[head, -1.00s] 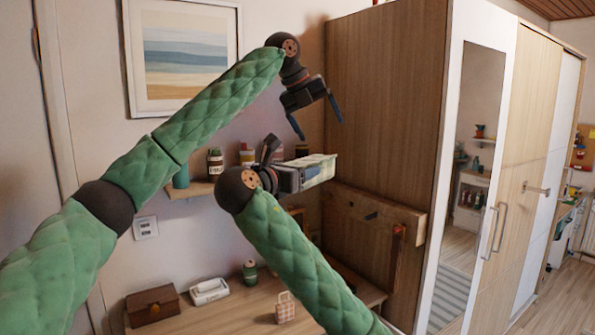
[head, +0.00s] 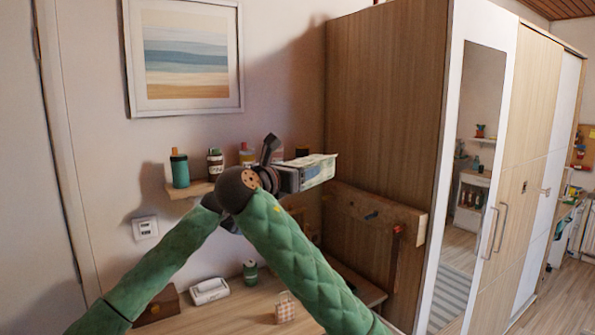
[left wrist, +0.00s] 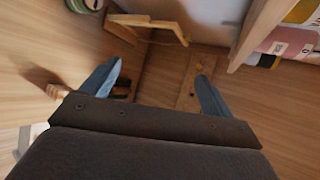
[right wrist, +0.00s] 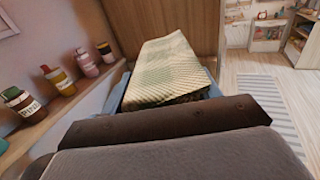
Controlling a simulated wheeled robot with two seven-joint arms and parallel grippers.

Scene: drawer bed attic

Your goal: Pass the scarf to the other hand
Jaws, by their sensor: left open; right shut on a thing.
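The scarf is a folded, pale green and cream checked cloth (right wrist: 170,70), held in my right gripper (right wrist: 166,92). It also shows in the head view (head: 320,170), sticking out to the right of that gripper (head: 290,178), in front of the wardrobe side. My right gripper is shut on it. My left gripper is mostly hidden behind my right wrist in the head view. In the left wrist view my left gripper (left wrist: 158,85) has its fingers apart with nothing between them, above wooden surfaces. The scarf does not show in that view.
A wall shelf (head: 178,191) with several bottles and jars is behind my arms. Below is a desk (head: 235,308) with a white tissue box (head: 209,291) and a small checked bag (head: 285,307). The wardrobe (head: 385,110) stands at the right, with free floor beyond.

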